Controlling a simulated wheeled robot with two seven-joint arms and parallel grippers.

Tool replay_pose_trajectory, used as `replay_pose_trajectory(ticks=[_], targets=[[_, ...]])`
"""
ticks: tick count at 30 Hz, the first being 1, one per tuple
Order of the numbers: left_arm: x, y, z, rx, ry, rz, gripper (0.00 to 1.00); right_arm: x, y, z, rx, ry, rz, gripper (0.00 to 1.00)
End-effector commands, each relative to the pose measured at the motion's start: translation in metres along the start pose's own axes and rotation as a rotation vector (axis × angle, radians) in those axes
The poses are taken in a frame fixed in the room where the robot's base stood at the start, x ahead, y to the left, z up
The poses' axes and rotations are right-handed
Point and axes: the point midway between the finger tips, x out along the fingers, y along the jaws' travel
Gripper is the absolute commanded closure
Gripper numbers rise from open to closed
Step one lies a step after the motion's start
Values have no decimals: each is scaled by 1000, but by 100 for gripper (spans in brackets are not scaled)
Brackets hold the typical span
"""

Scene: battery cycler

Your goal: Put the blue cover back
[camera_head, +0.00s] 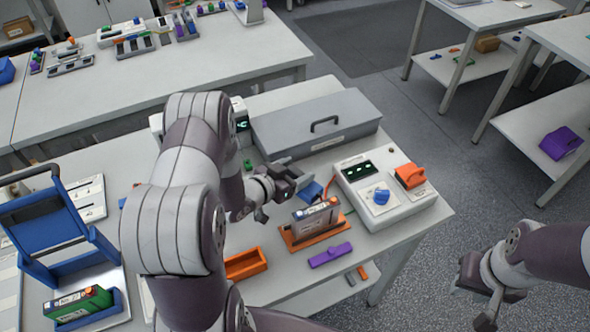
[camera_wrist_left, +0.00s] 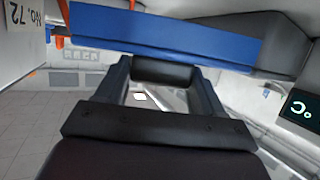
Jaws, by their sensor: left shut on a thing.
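The blue cover (camera_head: 312,190) is a small blue piece at the tip of my left gripper (camera_head: 290,193), above the table between the grey case and the battery in its orange holder. The left wrist view shows it as a wide blue bar (camera_wrist_left: 165,38) across the fingertips (camera_wrist_left: 165,72). The left gripper is shut on it. My right gripper (camera_head: 474,300) is open and empty, off the table's right side above the floor. A green battery (camera_head: 78,305) sits in a blue holder (camera_head: 118,302) at lower left. My left arm hides part of the table.
A grey battery (camera_head: 315,213) stands in an orange holder (camera_head: 290,240). A purple bar (camera_head: 330,254) and an empty orange tray (camera_head: 246,264) lie nearby. A control box (camera_head: 405,205), a grey case (camera_head: 310,120) and a blue upright frame (camera_head: 45,220) also stand here.

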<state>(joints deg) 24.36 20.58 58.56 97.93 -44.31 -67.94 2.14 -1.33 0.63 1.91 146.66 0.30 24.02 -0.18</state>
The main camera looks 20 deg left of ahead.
Motion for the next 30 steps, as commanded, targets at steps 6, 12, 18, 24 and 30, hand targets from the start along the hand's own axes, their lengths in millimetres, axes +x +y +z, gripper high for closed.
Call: replay_pose_trajectory(ticks=[6,12,18,24,30], targets=[[10,0,28,0,1,0,67,27,0,3,0,0,0,67],[10,0,28,0,1,0,67,26,0,3,0,0,0,67],[10,0,28,0,0,0,67,26,0,3,0,0,0,67],[12,0,32,0,0,0,67,29,0,4,0,0,0,67],[12,0,33,0,0,0,13,30,0,4,0,0,0,67]])
